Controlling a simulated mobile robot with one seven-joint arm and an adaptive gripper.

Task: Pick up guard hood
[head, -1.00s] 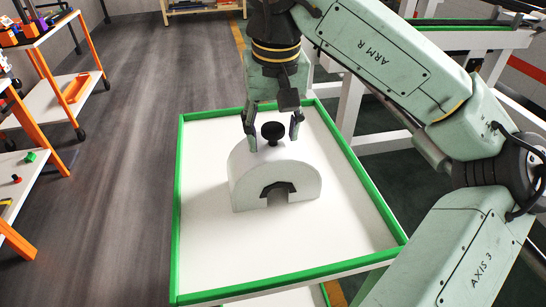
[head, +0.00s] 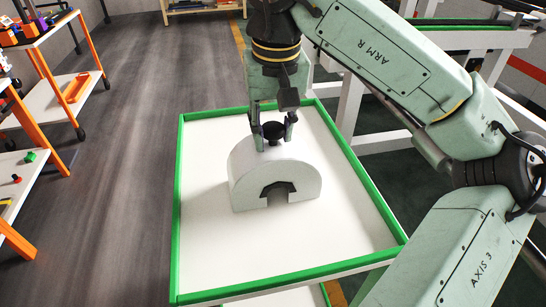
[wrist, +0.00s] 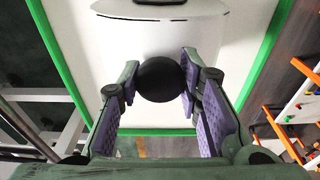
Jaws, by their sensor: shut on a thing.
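The guard hood (head: 272,180) is a white half-round block with a dark-edged notch in its front and a black knob (head: 273,131) on top. It stands upright on the white tray table. My gripper (head: 273,140) is above the hood, with its fingers closed on either side of the knob. In the wrist view my gripper (wrist: 159,85) has its purple-padded fingers against the round black knob (wrist: 160,79). The hood's pale body (wrist: 160,35) shows beyond the knob. The hood's underside is hidden.
The table has a raised green rim (head: 178,215) and is clear around the hood. Orange-framed shelves (head: 75,95) with small parts stand at the left. A white frame rack (head: 372,100) stands behind at the right, near my arm.

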